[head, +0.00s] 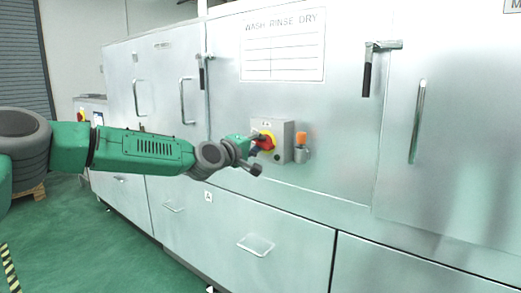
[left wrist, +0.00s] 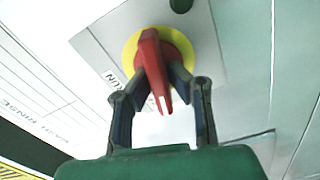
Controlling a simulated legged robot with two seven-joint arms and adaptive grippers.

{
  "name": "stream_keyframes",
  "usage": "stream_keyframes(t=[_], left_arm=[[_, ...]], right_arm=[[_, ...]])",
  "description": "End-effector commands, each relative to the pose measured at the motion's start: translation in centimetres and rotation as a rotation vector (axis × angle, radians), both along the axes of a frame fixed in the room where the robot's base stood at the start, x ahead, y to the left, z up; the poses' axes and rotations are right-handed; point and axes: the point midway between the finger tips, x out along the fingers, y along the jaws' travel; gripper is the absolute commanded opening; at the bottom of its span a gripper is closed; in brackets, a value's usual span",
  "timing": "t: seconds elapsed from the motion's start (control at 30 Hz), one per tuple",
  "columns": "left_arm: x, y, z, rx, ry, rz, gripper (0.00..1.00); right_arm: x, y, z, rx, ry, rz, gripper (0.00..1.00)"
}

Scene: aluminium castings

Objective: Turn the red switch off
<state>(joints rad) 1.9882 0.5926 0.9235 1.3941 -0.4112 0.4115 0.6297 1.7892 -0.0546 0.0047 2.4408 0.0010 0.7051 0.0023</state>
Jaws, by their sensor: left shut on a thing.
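The red switch (left wrist: 152,65) is a rotary handle on a round yellow plate (left wrist: 186,43), mounted on a grey box. In the head view the red switch (head: 266,142) shows on the front of the box (head: 284,131), partly hidden by my gripper. My left gripper (left wrist: 163,92) is shut on the red handle, with one dark finger on each side of it. In the head view my left gripper (head: 257,146) reaches the box from the left. My right gripper is in neither view.
The box sits on a large metal washing machine (head: 345,140) labelled "WASH RINSE DRY". An orange-topped part (head: 301,138) sticks out right of the switch. Door handles (head: 417,122) and a drawer handle (head: 255,245) protrude nearby. The green floor (head: 90,240) is clear at lower left.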

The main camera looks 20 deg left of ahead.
Motion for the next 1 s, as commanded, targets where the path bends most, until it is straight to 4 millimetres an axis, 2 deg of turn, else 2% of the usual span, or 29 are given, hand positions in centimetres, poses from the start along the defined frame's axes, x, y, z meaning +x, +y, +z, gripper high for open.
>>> stream_keyframes(t=[0.03,0.4,1.0], left_arm=[[0.1,0.5,-0.3,-0.035,0.011,0.009,0.0],[0.2,0.5,-0.5,-0.212,0.078,0.01,0.0],[0.2,0.5,-0.6,-0.254,0.094,0.01,0.0]], right_arm=[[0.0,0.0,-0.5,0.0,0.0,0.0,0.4],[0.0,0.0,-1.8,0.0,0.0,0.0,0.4],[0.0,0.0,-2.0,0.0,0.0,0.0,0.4]])
